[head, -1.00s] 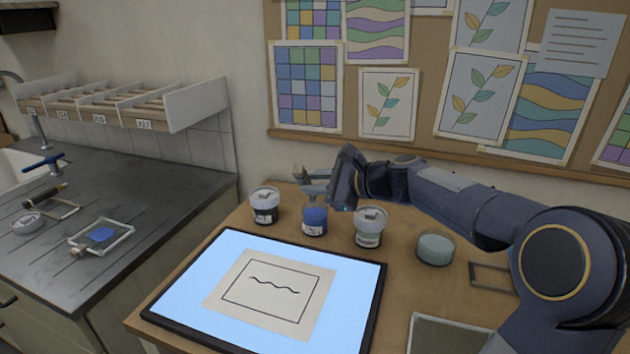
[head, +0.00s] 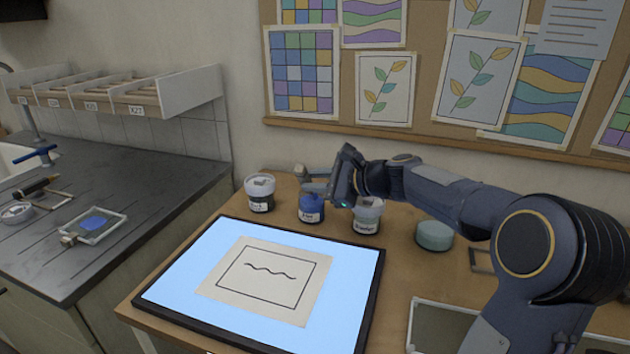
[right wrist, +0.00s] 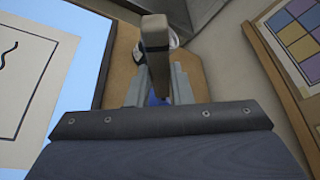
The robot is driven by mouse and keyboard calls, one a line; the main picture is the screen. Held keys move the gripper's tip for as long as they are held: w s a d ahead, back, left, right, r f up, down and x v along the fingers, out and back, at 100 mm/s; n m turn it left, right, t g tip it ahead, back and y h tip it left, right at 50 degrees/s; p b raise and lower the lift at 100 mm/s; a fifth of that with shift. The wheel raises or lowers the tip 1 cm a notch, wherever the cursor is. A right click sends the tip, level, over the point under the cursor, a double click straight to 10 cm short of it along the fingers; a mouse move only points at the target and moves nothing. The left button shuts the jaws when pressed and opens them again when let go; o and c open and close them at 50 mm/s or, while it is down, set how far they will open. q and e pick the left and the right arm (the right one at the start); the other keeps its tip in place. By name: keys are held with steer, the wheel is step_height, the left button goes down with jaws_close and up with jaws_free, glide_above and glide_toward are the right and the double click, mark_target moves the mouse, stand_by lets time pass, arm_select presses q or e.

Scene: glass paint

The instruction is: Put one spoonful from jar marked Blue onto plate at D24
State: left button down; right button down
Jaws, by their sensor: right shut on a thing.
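The blue jar (head: 311,210) stands on the wooden table behind the light panel, between two other jars. Its label is too small to read. My right gripper (head: 316,183) is just above this jar, coming from the right. It is shut on a grey-beige handle-like piece (right wrist: 157,45), perhaps part of a spoon, whose upper end shows left of the fingers in the head view. Its lower end is hidden. A bit of blue shows below the fingers in the right wrist view. A framed plate with a blue patch (head: 94,224) lies on the left counter. I cannot read D24 anywhere. My left gripper is not in view.
A pale green round container (head: 434,235) is further right. The lit panel (head: 150,291) fills the table front. A labelled rack (head: 190,92) hangs above the counter.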

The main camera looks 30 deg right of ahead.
mark_target(305, 169)
steer(key=shift+r, duration=0.1)
stand_by(0.4)
steer(key=shift+s+a+r+p, duration=0.35)
steer(key=shift+r+p, duration=0.15)
steer(key=shift+r, duration=0.15)
steer(key=shift+s+a+r+p, duration=0.35)
steer(key=shift+r+p, duration=0.1)
steer(key=shift+r, duration=0.25)
steer(key=shift+s+a+r+p, duration=0.25)
steer(key=shift+a+r+p, duration=0.1)
steer(key=shift+r+p, duration=0.25)
step_height(305, 169, up, 4)
steer(key=p, duration=0.3)
steer(key=shift+r+p, duration=0.2)
steer(key=shift+p, duration=0.2)
